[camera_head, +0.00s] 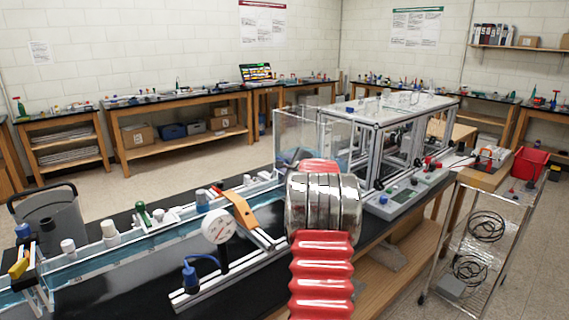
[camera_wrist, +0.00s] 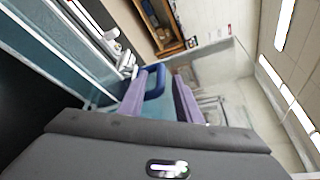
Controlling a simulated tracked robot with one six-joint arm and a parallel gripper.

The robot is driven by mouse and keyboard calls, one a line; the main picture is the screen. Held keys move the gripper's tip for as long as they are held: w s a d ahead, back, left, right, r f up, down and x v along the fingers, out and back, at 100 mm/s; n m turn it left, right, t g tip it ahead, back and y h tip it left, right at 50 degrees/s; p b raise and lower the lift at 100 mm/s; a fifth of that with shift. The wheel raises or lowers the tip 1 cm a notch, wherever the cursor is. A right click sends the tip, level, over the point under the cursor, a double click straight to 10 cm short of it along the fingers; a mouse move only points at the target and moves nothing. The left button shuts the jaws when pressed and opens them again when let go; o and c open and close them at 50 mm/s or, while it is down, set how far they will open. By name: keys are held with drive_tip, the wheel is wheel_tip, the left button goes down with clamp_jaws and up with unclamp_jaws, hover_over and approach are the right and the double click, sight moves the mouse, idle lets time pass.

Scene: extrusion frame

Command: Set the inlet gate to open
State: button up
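My gripper (camera_wrist: 168,82) shows in the wrist view as two purple fingers set apart, with a gap between them. A blue loop-shaped part (camera_wrist: 155,82) lies by the left finger, partly hidden by it; I cannot tell whether they touch. In the head view my red, ribbed arm with metal rings covers the middle, and the fingers are not clearly seen. A long clear-walled water channel (camera_head: 90,262) runs along the black bench.
A round white gauge (camera_head: 218,227) and a blue-capped fitting (camera_head: 190,275) stand in front of the channel. An extrusion frame (camera_head: 375,140) with clear panels stands right of my arm. A wire cart (camera_head: 490,235) and red bin (camera_head: 530,162) are at right. The floor behind is clear.

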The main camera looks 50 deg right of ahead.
drive_tip(key=shift+w+d+f, duration=0.15)
drive_tip(key=shift+w+d, duration=0.15)
drive_tip(key=shift+w, duration=0.15)
drive_tip(key=shift+c, duration=0.2)
clamp_jaws()
